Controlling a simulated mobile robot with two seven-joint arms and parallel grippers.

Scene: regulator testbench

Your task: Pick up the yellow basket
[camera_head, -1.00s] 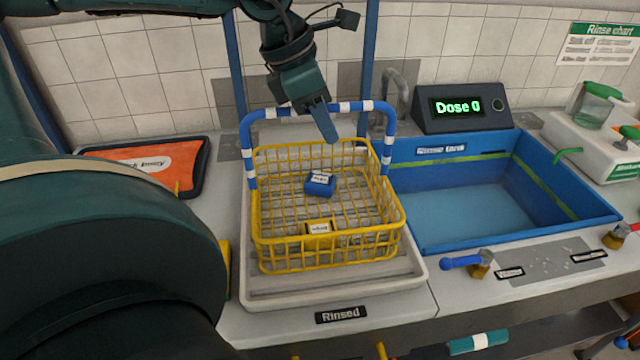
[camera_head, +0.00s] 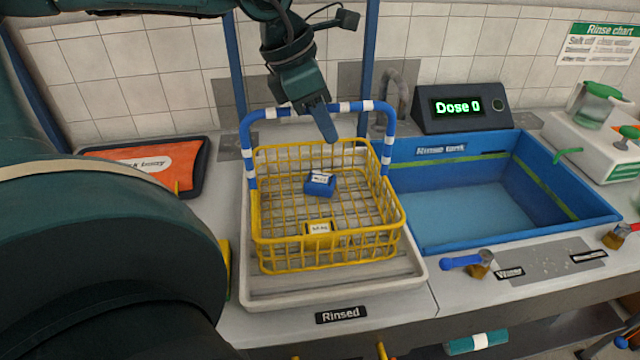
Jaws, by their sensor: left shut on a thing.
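The yellow wire basket (camera_head: 330,262) sits upright on the pale tray marked "Rinsed" (camera_head: 262,289). Its blue-and-white striped handle (camera_head: 258,117) stands up over its back part. A small blue block with a white label (camera_head: 320,184) lies inside the basket. My left gripper (camera_head: 322,122) comes down from above and is shut on the handle's top bar, near its middle. The far finger and part of the bar are hidden behind the near finger. My right gripper is not in view.
A blue rinse tank (camera_head: 570,210) holding water stands right of the tray. A dose display (camera_head: 458,106) stands behind it. An orange pouch (camera_head: 148,160) lies on the left. The tiled wall is close behind.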

